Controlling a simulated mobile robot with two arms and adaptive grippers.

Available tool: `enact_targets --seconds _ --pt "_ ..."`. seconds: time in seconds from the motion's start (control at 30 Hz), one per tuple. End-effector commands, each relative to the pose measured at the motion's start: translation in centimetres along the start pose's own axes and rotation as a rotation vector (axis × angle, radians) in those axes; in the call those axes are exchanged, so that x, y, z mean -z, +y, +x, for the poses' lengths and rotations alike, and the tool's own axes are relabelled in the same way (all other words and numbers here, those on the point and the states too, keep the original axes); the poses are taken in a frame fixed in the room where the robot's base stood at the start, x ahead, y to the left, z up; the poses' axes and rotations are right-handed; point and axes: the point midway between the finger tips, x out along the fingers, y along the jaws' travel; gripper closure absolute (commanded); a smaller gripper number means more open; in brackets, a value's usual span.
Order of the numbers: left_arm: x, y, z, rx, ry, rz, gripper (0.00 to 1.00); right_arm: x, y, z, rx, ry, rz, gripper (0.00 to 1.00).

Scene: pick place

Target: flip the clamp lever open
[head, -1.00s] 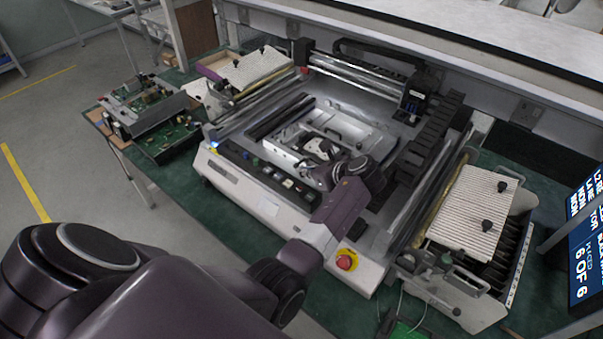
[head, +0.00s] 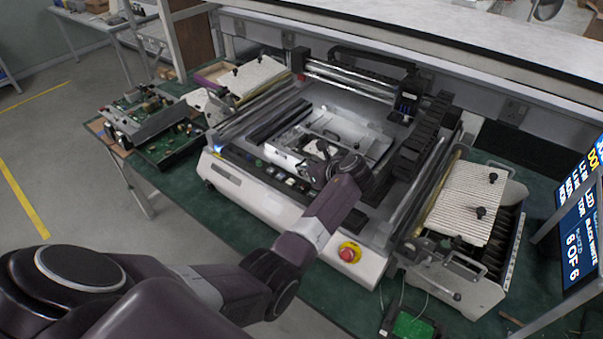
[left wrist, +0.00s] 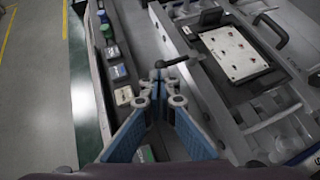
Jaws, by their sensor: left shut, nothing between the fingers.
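The black clamp lever (left wrist: 178,61), a short bar with a rounded end, lies beside the fixture in the left wrist view. My left gripper (left wrist: 159,80) is shut and empty, its fingertips at the near side of the lever's left end; whether they touch it I cannot tell. In the head view my left gripper (head: 318,170) is over the front part of the machine bed, and my wrist partly covers the fixture there. I cannot make out the lever in the head view. A white board (left wrist: 232,52) with small red marks sits in the dark fixture. My right gripper is not in view.
Buttons (left wrist: 119,73) line the machine's front panel, left of my gripper. A curved black handle (left wrist: 271,29) stands beyond the board. A red stop button (head: 349,252) is at the front right corner. Ribbed feeder trays (head: 462,205) flank the machine.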

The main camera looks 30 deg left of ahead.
Motion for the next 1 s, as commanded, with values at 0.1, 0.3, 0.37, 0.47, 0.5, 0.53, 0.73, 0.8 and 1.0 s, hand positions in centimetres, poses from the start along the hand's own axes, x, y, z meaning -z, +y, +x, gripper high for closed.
enact_targets --seconds 0.1,0.3,0.37,0.47,0.5,0.53,0.73,0.8,1.0 --pt "0.1 0.0 0.0 0.0 0.001 0.0 1.0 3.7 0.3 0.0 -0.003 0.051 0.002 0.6" --pt "0.0 -0.1 -1.6 0.002 -0.001 -0.001 1.0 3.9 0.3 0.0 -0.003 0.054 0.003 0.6" --pt "0.0 -0.1 -2.6 0.002 0.0 -0.002 1.0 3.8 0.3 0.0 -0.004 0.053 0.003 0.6" --pt "0.1 -0.2 -4.8 0.002 0.0 0.0 1.0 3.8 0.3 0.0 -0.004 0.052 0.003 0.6" --pt "0.1 -0.2 -5.7 0.002 0.0 -0.001 1.0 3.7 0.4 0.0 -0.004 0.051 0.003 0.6" --pt "0.1 -0.2 -6.4 0.002 0.002 -0.002 1.0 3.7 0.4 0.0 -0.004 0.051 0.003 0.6" --pt "0.1 -0.4 -10.0 -0.001 0.0 0.001 1.0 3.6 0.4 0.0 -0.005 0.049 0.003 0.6" --pt "0.1 -0.4 -10.8 -0.002 0.0 0.001 1.0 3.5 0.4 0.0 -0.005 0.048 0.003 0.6" --pt "0.1 -0.3 -11.8 -0.003 0.0 0.003 1.0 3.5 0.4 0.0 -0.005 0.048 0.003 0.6"
